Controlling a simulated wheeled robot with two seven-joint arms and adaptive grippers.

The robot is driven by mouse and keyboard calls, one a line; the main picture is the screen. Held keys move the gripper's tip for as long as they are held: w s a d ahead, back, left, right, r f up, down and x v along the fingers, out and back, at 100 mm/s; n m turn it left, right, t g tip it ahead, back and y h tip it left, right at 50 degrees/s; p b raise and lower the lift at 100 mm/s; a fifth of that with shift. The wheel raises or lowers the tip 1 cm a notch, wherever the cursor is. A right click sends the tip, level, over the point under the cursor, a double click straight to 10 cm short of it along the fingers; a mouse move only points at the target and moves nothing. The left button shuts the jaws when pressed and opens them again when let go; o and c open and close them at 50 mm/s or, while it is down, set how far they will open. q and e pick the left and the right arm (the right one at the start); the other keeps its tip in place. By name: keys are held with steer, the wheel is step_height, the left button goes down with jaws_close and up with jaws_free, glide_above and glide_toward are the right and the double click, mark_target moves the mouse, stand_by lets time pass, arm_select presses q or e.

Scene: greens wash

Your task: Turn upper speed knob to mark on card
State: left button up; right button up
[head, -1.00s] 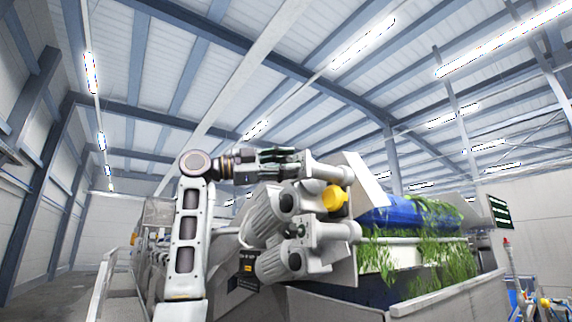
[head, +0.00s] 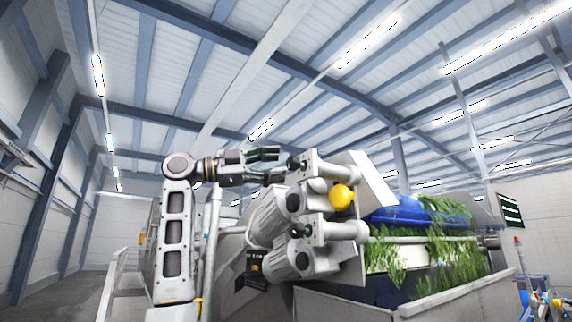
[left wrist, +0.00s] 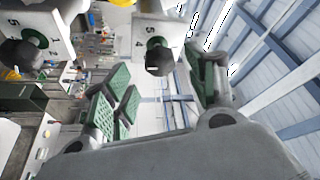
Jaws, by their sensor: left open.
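The upper speed knob (head: 294,163) is a small dark knob on the end of the upper grey gear unit. In the left wrist view the dark faceted knob (left wrist: 159,57) sits on a white plate with a green ring and the numerals 5 and 4. My left gripper (head: 278,165) is open and empty, just left of the upper knob and apart from it. Its green-padded fingers (left wrist: 165,95) are spread in the left wrist view. A second knob (left wrist: 22,55) shows at the left there. A small dark card with yellow (head: 254,268) hangs below the motors; its writing is unreadable.
A yellow round part (head: 341,197) sits beside the gear units. A lower gear unit (head: 340,231) is below the upper one. A blue drum (head: 395,214) with greens stands to the right. A railing (head: 115,285) is at left. Open air surrounds my left gripper above.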

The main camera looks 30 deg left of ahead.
arm_select(q)
steer(key=v, duration=0.6)
steer(key=shift+s+a, duration=0.25)
steer(key=shift+s, duration=0.05)
steer(key=shift+f, duration=0.1)
stand_by(0.3)
